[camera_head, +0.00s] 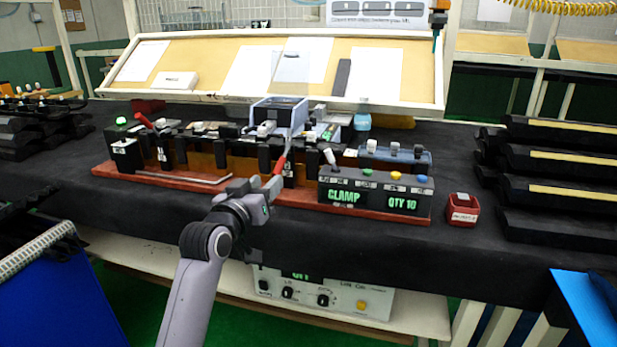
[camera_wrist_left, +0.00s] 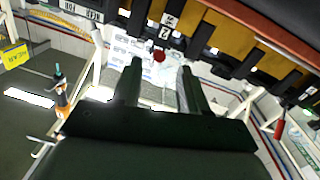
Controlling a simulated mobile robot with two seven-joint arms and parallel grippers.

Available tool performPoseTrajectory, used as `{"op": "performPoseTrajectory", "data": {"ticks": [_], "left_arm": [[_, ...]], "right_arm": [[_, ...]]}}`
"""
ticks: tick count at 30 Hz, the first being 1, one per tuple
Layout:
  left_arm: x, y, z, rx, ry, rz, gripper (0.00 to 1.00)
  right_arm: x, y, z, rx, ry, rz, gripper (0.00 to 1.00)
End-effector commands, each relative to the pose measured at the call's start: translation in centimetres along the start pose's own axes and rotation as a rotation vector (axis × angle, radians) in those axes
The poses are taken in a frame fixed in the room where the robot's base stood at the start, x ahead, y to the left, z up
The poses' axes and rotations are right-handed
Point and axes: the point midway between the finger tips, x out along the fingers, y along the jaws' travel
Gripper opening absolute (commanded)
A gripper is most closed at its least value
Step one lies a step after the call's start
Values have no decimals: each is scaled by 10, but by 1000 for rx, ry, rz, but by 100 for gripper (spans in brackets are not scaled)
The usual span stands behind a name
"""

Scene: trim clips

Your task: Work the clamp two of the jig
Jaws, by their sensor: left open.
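The jig is a row of black posts on a long red base (camera_head: 160,178) on the dark bench. A red clamp handle (camera_head: 280,164) stands tilted at the middle of the jig, beside a numbered post. My left gripper (camera_head: 265,184) is open just in front of it. In the left wrist view the open fingers (camera_wrist_left: 161,80) point at a red handle end (camera_wrist_left: 160,56), which appears between their tips below a label "2" (camera_wrist_left: 165,31); contact cannot be told. Another red handle (camera_head: 145,121) leans at the jig's left end. My right gripper is out of view.
A control box (camera_head: 375,195) reading "CLAMP" and "QTY 10" stands right of the gripper. A small red bin (camera_head: 463,210) is further right. Dark stacked trim parts (camera_head: 560,190) fill the right side. A sloped board (camera_head: 210,65) with papers is behind.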

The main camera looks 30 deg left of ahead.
Motion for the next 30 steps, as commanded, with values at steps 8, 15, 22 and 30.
{"op": "performPoseTrajectory", "data": {"ticks": [8,15,22,30], "left_arm": [[16,-1,-5,-7,9,-1,43],[47,-1,-5,-7,8,-1,43],[67,-1,-4,-7,7,-1,43],[72,-1,-4,-6,8,-1,43]], "right_arm": [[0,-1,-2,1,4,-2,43],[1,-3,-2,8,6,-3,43],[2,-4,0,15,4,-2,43],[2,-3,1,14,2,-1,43]]}}
